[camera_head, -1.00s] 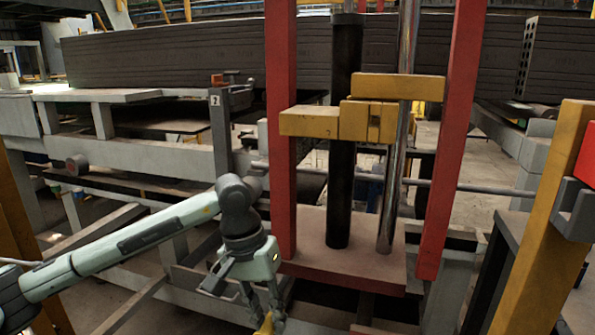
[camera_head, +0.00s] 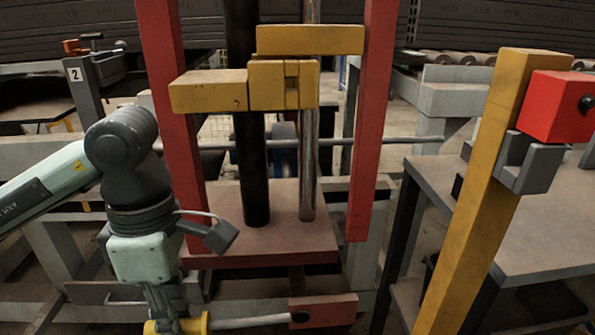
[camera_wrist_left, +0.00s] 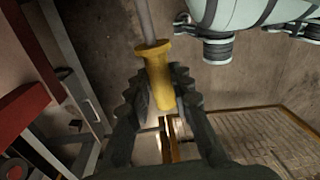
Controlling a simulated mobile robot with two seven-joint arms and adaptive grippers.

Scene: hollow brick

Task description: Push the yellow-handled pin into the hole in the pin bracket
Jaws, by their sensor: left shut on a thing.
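The yellow-handled pin (camera_head: 245,322) lies roughly level at the bottom of the head view, its grey rod pointing right. My left gripper (camera_head: 175,325) is shut on its yellow handle; the wrist view also shows the handle (camera_wrist_left: 158,75) between the fingers (camera_wrist_left: 160,100). A red block with a dark round hole, which looks like the pin bracket (camera_head: 335,308), sits just right of the rod's tip. The tip appears close to the block's left edge; I cannot tell whether it touches or lines up with the hole. My right gripper is not in view.
A red-framed press with yellow blocks (camera_head: 210,90) stands behind the pin. A yellow post (camera_head: 470,200) carries a red box (camera_head: 560,105) at right, beside a grey table (camera_head: 550,220).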

